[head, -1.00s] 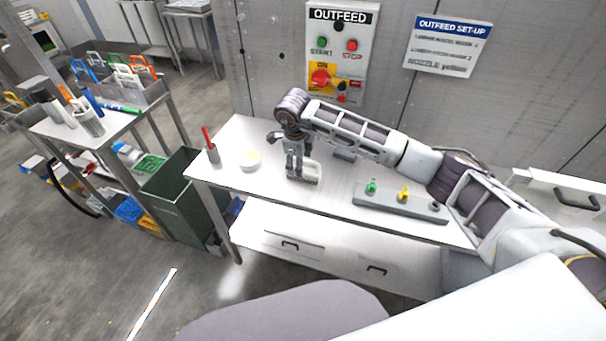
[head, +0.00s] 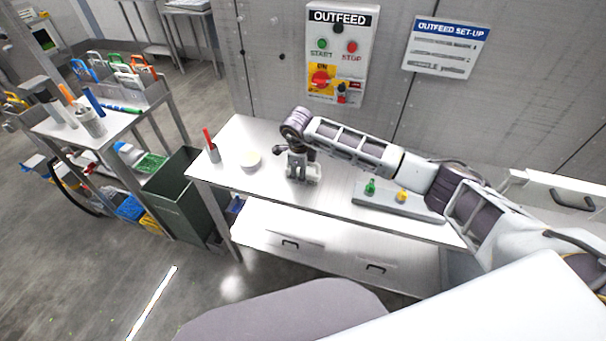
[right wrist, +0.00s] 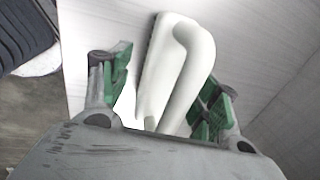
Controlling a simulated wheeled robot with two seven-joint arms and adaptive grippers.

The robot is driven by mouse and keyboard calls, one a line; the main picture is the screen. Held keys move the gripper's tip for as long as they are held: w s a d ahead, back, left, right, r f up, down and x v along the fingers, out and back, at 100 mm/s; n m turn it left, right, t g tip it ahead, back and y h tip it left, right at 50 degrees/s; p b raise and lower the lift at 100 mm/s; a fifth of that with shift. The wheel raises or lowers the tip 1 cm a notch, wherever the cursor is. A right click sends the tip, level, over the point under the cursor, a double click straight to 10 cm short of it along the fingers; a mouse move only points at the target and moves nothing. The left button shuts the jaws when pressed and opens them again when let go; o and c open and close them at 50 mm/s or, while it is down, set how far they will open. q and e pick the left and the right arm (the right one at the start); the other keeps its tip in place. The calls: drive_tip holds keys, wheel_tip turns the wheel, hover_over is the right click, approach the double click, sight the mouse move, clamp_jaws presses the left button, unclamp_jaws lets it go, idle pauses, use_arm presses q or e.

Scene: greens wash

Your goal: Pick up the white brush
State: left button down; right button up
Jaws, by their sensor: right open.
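The white brush (right wrist: 182,65) lies on the steel table, with its looped handle upward, in the right wrist view. In the head view the white brush (head: 313,172) shows only in part beside my gripper. My right gripper (right wrist: 160,95) is open, and its green-padded fingers stand on either side of the brush handle. A gap shows between the fingers and the brush. In the head view my right gripper (head: 297,174) points down at the tabletop. My left gripper is not in view.
The steel table (head: 330,197) also carries a white bowl (head: 250,160), a red-handled tool in a holder (head: 212,152) and a grey tray (head: 385,201) with green and yellow items. A wall with an OUTFEED panel (head: 340,55) stands behind. A green bin (head: 180,200) is at left.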

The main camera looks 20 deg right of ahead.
drive_tip(key=c, duration=1.2)
drive_tip(key=shift+r, duration=0.1)
